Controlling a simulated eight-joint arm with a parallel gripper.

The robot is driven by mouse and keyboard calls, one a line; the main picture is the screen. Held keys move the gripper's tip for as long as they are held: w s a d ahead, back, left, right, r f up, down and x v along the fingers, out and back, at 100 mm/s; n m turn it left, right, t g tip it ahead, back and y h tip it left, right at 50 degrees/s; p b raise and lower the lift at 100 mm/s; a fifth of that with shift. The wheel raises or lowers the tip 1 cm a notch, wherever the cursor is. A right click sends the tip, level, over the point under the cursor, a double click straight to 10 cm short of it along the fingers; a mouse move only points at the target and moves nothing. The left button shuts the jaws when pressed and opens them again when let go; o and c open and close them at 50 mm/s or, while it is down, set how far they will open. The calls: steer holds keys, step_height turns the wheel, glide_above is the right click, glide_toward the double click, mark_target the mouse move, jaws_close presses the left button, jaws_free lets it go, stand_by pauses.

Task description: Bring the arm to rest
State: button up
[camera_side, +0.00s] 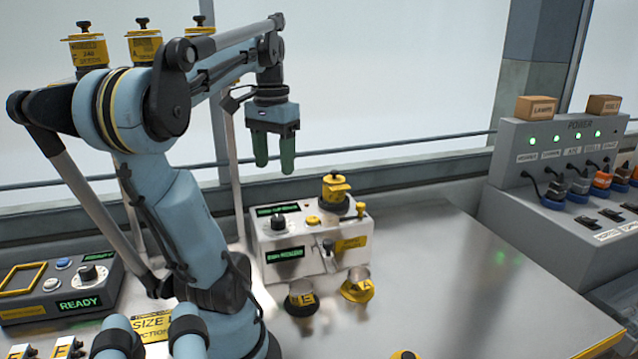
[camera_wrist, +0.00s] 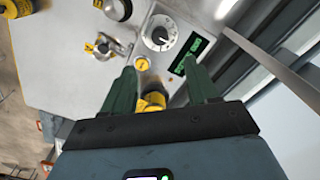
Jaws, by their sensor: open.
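My arm stands at the left of the side view, its upper link raised and its forearm reaching right. My gripper (camera_side: 274,166) hangs from its end with two green fingers pointing down. The fingers are apart with nothing between them, well above the table and apart from the light grey seeder machine (camera_side: 292,236). In the wrist view my gripper (camera_wrist: 160,70) also shows its spread fingers, with the machine's dial (camera_wrist: 160,38) and green display beyond them. A yellow part (camera_wrist: 153,99) shows behind the finger base.
A power panel (camera_side: 560,148) is at right. A control box (camera_side: 62,285) reads READY at left. Labelled yellow canisters (camera_side: 88,48) stand behind my arm. The table's right side (camera_side: 470,290) is clear.

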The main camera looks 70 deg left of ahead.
steer(key=w+d+f+m+t, duration=0.2)
steer(key=w+d, duration=0.3)
steer(key=d, duration=0.3)
steer(key=w+d+f+m+t, duration=0.2)
steer(key=w+d+f, duration=0.3)
steer(key=d, duration=0.3)
steer(key=w+d+f+m+t, duration=0.3)
steer(key=w+d, duration=0.3)
steer(key=d, duration=0.2)
steer(key=shift+f+m, duration=0.3)
steer(key=shift+f, duration=0.35)
